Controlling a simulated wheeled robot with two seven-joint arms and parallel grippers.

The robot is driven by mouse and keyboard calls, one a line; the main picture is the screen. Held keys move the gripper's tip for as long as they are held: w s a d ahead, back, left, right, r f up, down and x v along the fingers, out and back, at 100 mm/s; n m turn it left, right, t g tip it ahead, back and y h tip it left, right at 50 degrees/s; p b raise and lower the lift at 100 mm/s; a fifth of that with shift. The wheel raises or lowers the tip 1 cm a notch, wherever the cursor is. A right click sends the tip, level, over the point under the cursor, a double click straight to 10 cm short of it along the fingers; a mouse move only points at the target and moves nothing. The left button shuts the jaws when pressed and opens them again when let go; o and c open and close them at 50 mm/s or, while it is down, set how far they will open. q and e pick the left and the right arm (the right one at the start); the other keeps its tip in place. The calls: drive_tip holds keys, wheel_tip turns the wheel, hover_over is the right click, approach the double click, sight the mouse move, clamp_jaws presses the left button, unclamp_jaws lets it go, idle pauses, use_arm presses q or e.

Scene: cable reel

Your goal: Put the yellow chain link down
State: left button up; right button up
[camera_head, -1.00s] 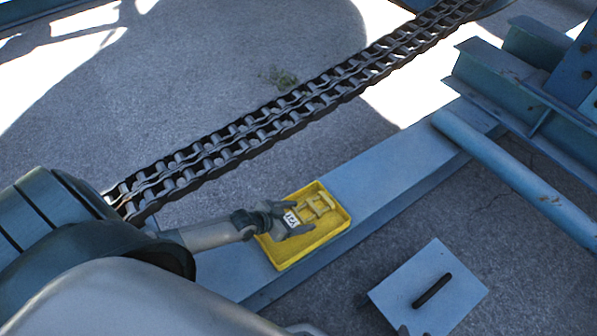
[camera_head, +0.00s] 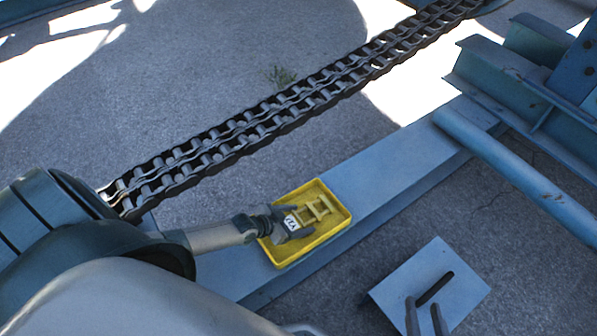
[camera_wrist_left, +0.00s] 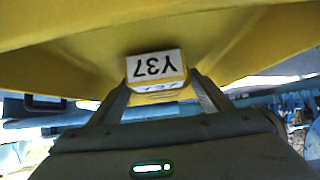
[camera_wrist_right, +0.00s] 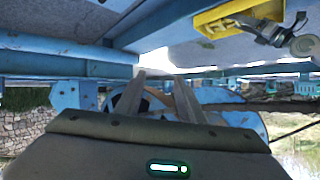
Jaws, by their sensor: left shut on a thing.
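The yellow chain link (camera_head: 317,210) is in the shallow yellow tray (camera_head: 342,228) on the blue beam. Its white label reads Y37 and also shows in the left wrist view (camera_wrist_left: 154,66). My left gripper (camera_head: 292,223) is shut on the labelled end, inside the tray's outline. I cannot tell whether the link touches the tray floor. My right gripper (camera_head: 427,318) is open and empty, at the lower edge of the head view over the blue plate. The tray also shows at the top of the right wrist view (camera_wrist_right: 235,14).
A dark double roller chain (camera_head: 240,130) runs diagonally behind the tray. A blue plate (camera_head: 440,275) with a dark slot lies in front on the right. Blue steel beams and a pipe (camera_head: 520,180) stand at the right. The concrete between chain and beam is clear.

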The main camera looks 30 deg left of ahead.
drive_tip(key=shift+r, duration=0.15)
use_arm(q)
drive_tip(key=shift+f, duration=0.1)
drive_tip(key=o, duration=1.5)
use_arm(e)
drive_tip(key=shift+w+a+r, duration=0.1)
drive_tip(key=shift+w+r, duration=0.05)
drive_tip(key=shift+r, duration=0.05)
drive_tip(key=shift+f, duration=0.1)
use_arm(q)
drive_tip(key=shift+p+v, duration=0.35)
drive_tip(key=shift+v, duration=0.45)
drive_tip(key=p+v, duration=0.1)
drive_tip(key=v, duration=0.3)
drive_tip(key=shift+s+r, duration=0.1)
drive_tip(key=shift+r, duration=0.15)
drive_tip(key=p+v, duration=0.2)
drive_tip(key=v, duration=0.4)
use_arm(e)
drive_tip(key=s+d+f+g+h, duration=0.2)
drive_tip(key=s+d+f+g, duration=0.2)
drive_tip(key=s+f+g, duration=0.1)
drive_tip(key=shift+s+d+f, duration=0.3)
drive_tip(key=shift+s+f, duration=0.05)
drive_tip(key=shift+f, duration=0.05)
